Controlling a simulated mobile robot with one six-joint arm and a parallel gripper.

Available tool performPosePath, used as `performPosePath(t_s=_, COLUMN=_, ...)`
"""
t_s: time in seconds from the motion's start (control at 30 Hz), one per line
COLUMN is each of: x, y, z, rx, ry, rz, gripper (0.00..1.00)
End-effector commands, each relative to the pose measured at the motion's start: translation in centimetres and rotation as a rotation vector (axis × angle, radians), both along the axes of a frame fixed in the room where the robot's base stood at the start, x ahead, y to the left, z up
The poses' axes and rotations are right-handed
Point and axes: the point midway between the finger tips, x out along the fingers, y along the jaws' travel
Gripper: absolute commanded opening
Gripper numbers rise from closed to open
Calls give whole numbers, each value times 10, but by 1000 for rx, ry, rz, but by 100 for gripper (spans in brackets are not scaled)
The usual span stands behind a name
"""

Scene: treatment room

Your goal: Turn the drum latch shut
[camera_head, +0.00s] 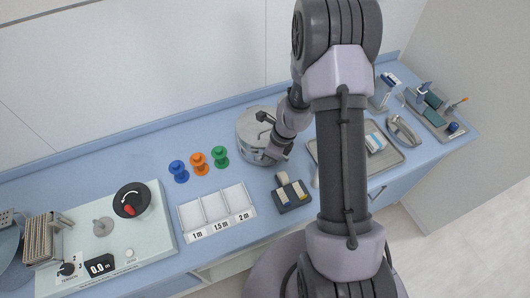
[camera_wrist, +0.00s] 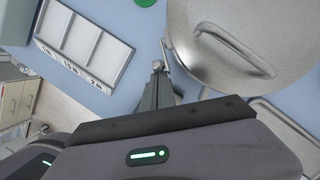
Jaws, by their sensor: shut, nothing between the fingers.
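The metal drum (camera_head: 252,134) stands on the blue counter, partly hidden by my arm in the head view. In the wrist view its round lid (camera_wrist: 215,20) fills the upper right, with a bar handle (camera_wrist: 238,48) across it. A small metal latch lever (camera_wrist: 168,53) shows at the drum's near rim. My gripper (camera_wrist: 158,68) is shut and empty, its tips right by this lever; whether they touch it I cannot tell. In the head view my gripper (camera_head: 276,154) is at the drum's front right side, partly hidden by my wrist.
A three-part white tray (camera_head: 216,212) lies front left of the drum. Blue, orange and green pegs (camera_head: 199,163) stand to its left. A dark block holder (camera_head: 291,194) sits close in front, and a metal tray (camera_head: 383,158) lies to the right. A control panel (camera_head: 105,235) is far left.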

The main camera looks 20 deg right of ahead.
Motion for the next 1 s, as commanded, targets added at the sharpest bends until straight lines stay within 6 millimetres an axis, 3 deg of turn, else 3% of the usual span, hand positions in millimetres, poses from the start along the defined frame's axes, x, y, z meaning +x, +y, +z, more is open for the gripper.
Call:
performPosePath(t_s=0.03, x=1, y=0, z=14, rx=-20, ry=18, rz=4, gripper=0)
performPosePath(t_s=0.1, x=2, y=0, z=17, rx=-58, ry=50, rz=8, gripper=0)
performPosePath(t_s=1.0, x=14, y=12, z=30, rx=-70, ry=61, rz=-1, gripper=0)
